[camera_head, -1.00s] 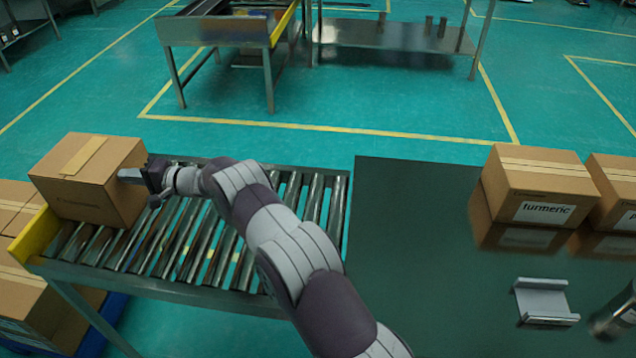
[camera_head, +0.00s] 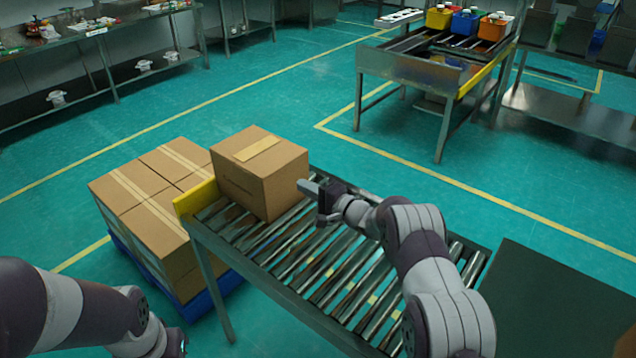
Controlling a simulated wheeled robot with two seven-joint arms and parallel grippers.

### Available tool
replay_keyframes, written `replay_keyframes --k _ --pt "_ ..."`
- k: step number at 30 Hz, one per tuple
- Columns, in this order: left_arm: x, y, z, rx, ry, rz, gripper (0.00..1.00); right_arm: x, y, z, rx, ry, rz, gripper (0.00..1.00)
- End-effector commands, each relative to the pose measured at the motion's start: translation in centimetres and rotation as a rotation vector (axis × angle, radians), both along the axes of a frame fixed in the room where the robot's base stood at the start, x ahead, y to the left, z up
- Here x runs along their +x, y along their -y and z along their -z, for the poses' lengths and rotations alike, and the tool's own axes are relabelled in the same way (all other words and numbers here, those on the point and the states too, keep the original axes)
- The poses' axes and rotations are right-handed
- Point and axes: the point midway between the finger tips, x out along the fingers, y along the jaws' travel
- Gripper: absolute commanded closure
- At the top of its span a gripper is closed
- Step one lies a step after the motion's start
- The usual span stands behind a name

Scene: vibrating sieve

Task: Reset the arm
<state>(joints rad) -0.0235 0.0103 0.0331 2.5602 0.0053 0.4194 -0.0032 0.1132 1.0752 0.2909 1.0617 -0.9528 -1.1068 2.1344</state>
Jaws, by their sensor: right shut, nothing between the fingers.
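My right arm reaches over the roller conveyor (camera_head: 345,265) from the lower right. Its gripper (camera_head: 308,187) is shut and empty, with its tips right beside the right side of a brown cardboard box (camera_head: 262,180); I cannot tell if they touch. The box sits upright at the conveyor's far left end, by the yellow end stop (camera_head: 196,198).
Several taped boxes (camera_head: 140,195) stand stacked on a blue pallet (camera_head: 222,285) left of the conveyor. A dark table (camera_head: 545,300) adjoins at the right. A metal bench (camera_head: 410,75) with coloured bins stands behind. Green floor between them is clear.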

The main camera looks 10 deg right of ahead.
Motion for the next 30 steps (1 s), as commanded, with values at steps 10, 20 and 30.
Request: replay_keyframes --k 10,20,30 --pt "0.0 0.0 0.0 0.000 0.000 0.000 1.00 -5.2 4.4 0.1 -0.001 -0.001 0.000 1.00" --pt "0.0 0.0 0.0 0.000 0.000 0.000 1.00 -5.6 5.5 1.1 -0.150 0.061 0.027 1.00" --pt "0.0 0.0 -3.7 0.000 0.000 0.000 1.00 -24.4 13.7 6.0 -1.467 -0.510 -0.234 1.00"
